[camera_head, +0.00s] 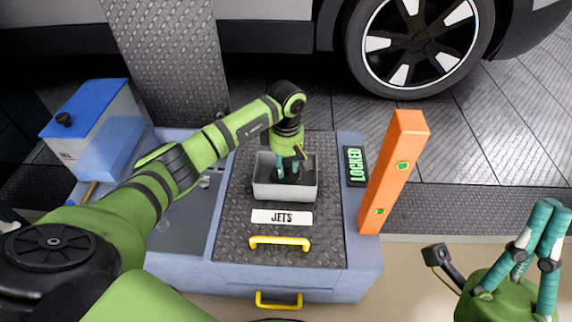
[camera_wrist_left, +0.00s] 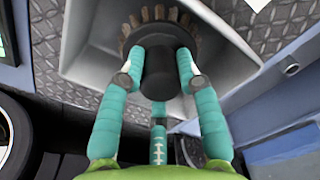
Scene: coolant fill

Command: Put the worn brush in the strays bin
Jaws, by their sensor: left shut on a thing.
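The worn brush shows in the left wrist view as a round dark body (camera_wrist_left: 160,72) with a ring of brown bristles (camera_wrist_left: 158,16). My left gripper (camera_wrist_left: 160,82) is shut on it, with teal fingers around the dark body. In the head view my left gripper (camera_head: 288,168) points down into a pale grey open bin (camera_head: 285,192) behind a label reading JETS; the brush is mostly hidden there. I cannot tell whether the bristles touch the bin floor. No label reading strays is legible. My right gripper (camera_head: 545,222) is at the lower right, fingers up, apparently empty.
An orange post (camera_head: 393,172) stands right of the bin, beside a LOCKED sign (camera_head: 355,166). A yellow handle (camera_head: 280,242) is in front. A blue-lidded box (camera_head: 95,115) stands at the left. A car wheel (camera_head: 415,45) is behind.

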